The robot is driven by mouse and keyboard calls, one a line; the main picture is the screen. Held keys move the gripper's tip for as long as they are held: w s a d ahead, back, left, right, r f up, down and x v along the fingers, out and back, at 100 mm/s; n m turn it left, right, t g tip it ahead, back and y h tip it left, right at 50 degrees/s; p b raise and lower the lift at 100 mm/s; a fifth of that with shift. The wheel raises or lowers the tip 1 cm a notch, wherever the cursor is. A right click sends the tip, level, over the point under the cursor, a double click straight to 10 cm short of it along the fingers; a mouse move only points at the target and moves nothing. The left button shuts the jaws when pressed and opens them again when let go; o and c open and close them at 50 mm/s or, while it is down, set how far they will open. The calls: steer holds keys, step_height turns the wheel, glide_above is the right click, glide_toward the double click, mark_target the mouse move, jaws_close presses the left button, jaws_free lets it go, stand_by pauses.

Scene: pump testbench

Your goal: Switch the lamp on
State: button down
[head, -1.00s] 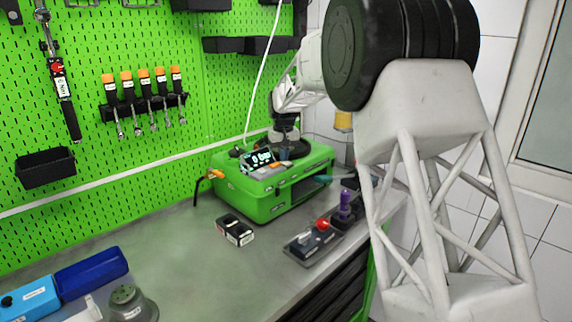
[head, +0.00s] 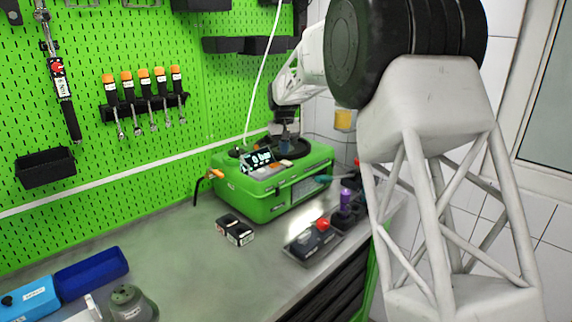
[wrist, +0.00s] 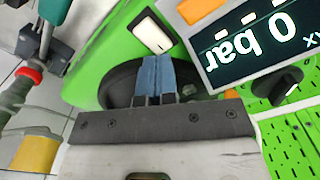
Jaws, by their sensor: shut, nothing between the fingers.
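The green test bench unit (head: 232,195) stands on the counter, with a round black plate (head: 302,149) on top. A white rocker switch (wrist: 150,33) is set in its top, beside the display (wrist: 265,45), which reads 0 bar. My gripper (wrist: 154,62) is shut and empty, its blue fingertips right beside the switch's edge. I cannot tell whether they touch it. My gripper also shows small over the unit in the head view (head: 287,142). No separate lamp is recognisable.
A small black box (head: 234,230) and a tray with a red-topped item (head: 322,225) lie in front of the unit. The middle of the counter is clear.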

mark_target(284, 161)
steer(key=shift+r, duration=2)
steer(key=shift+s+d+r, duration=0.15)
steer(key=shift+s, duration=0.05)
steer(key=s+d+r+m, duration=0.15)
steer(key=s+d, duration=0.25)
steer(key=s, duration=0.6)
steer(key=s+d+r+t, duration=0.1)
steer(key=s+d+r, duration=0.3)
steer(key=s, duration=0.5)
steer(key=s+d+r, duration=0.1)
steer(key=s+d, duration=0.4)
steer(key=s, duration=0.5)
steer(key=s+d+f, duration=0.2)
steer(key=s+f, duration=0.1)
steer(key=s, duration=0.7)
steer(key=s+d+f+m+t, duration=0.1)
steer(key=s+f, duration=0.3)
steer(key=s, duration=0.7)
steer(key=s+d+f, duration=0.3)
steer(key=s+f, duration=0.1)
steer(key=s, duration=0.6)
steer(key=shift+s+d+m+t, duration=0.15)
steer(key=shift+s+m+t, duration=0.1)
steer(key=shift+m+t, duration=0.1)
steer(key=shift+f, duration=0.1)
